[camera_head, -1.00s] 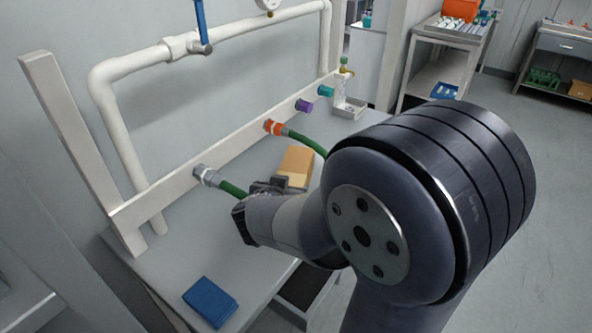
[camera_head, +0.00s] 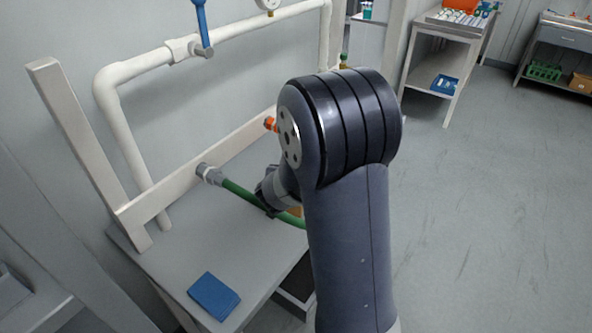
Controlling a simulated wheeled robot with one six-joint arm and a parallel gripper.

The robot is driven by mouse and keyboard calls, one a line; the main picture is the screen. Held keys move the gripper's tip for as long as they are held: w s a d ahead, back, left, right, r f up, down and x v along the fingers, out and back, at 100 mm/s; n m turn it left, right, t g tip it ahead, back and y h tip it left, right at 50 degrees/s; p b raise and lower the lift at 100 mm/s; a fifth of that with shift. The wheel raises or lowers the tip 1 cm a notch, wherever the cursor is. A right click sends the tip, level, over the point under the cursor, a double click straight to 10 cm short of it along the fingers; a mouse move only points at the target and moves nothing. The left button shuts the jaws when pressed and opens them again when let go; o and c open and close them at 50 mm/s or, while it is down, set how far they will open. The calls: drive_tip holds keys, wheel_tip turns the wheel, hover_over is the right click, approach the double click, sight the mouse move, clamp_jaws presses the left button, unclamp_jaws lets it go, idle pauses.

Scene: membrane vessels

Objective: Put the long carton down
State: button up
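No long carton can be made out now; the tan box seen on the bench earlier is not visible, and my arm covers that area. My gripper (camera_head: 268,196) is partly in view over the grey bench (camera_head: 185,240), close to the green hose (camera_head: 242,194). My wrist and arm hide most of it. Its fingertips are not clear, so I cannot tell whether it is open, shut or holding anything.
The hose runs from a metal fitting (camera_head: 208,174) on the white rail. An orange fitting (camera_head: 270,124) sits farther along. White piping (camera_head: 125,130) stands behind. Open floor (camera_head: 480,210) lies to the right.

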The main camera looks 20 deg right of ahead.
drive_tip(key=shift+f+b, duration=0.1)
drive_tip(key=shift+b, duration=0.2)
drive_tip(key=o, duration=1.3)
